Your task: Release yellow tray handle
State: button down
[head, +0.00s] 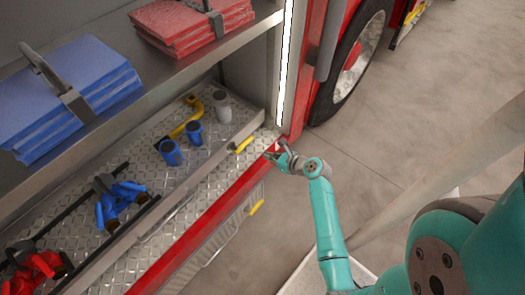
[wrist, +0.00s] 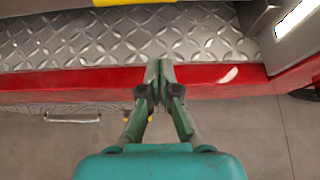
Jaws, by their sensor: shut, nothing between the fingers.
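A yellow handle (head: 243,145) shows at the right end of the metal tray's front rim (head: 190,180) in the head view. My gripper (head: 279,150) is just right of this handle, apart from it, near the red edge of the truck. In the wrist view my gripper (wrist: 160,64) has its fingertips together, with nothing seen between them, over the red edge (wrist: 80,88). A yellow bar (wrist: 125,2) is cut off at the top of the wrist view, ahead of the fingertips. I cannot tell for sure whether it is the same handle.
Blue folded stacks (head: 75,90) and red ones (head: 190,22) lie on the shelf above. A lit post (head: 285,65) rises beside my gripper. Floor to the right is open.

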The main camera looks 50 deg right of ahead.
aim_at(244, 145)
jog(key=x, duration=0.8)
jog(key=shift+w+a+f, duration=0.1)
jog(key=shift+w+f, duration=0.1)
jog(key=shift+w, duration=0.15)
jog(key=shift+w+r, duration=0.15)
jog(key=shift+w, duration=0.1)
jog(key=shift+w+r, duration=0.1)
jog(key=shift+r, duration=0.75)
jog(key=shift+w+r, duration=0.15)
jog(key=shift+r, duration=0.75)
